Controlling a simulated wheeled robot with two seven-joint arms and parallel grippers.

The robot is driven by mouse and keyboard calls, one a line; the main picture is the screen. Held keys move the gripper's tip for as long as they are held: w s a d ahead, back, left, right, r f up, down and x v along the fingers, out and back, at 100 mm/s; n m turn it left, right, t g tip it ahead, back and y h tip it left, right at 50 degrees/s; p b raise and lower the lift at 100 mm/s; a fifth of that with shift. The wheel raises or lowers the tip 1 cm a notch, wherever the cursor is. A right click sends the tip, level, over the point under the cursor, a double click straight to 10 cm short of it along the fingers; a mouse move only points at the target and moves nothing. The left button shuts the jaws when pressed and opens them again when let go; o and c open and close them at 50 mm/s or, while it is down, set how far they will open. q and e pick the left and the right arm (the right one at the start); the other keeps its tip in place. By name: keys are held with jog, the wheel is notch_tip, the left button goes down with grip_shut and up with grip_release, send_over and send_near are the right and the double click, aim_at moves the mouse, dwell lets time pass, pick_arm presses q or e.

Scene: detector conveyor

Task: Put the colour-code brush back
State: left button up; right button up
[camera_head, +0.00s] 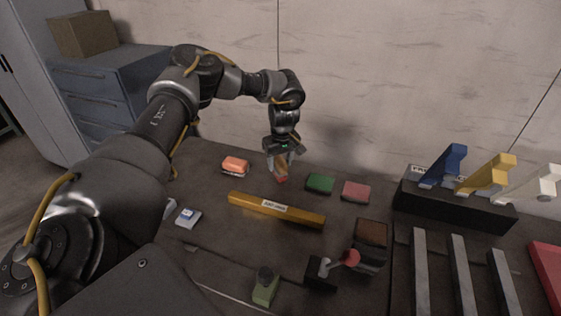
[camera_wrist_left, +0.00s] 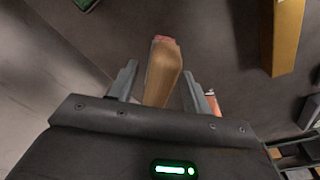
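A brush with a tan wooden body (camera_head: 281,167) and a reddish end is at my left gripper (camera_head: 281,158), over the back of the table. In the left wrist view the brush (camera_wrist_left: 162,77) lies between the two fingers of the left gripper (camera_wrist_left: 160,76), its reddish end beyond the fingertips. The fingers stand apart, with dark gaps beside part of the brush. I cannot tell whether they grip it or whether it touches the table. Its near end is hidden by the gripper body. My right gripper is not in view.
Orange (camera_head: 235,166), green (camera_head: 320,183) and pink (camera_head: 356,191) blocks lie along the back of the table. A yellow bar (camera_head: 250,204) lies in front. A black rack (camera_head: 450,207) with blue, yellow and white pieces stands right. A green-based item (camera_head: 265,291) is near the front.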

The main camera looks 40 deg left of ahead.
pick_arm(q)
notch_tip(320, 180, up, 12)
jog(key=d, duration=0.1)
jog(key=shift+s+d+b, duration=0.15)
jog(key=shift+s+b, duration=0.15)
jog(key=shift+b, duration=0.1)
dwell(0.6)
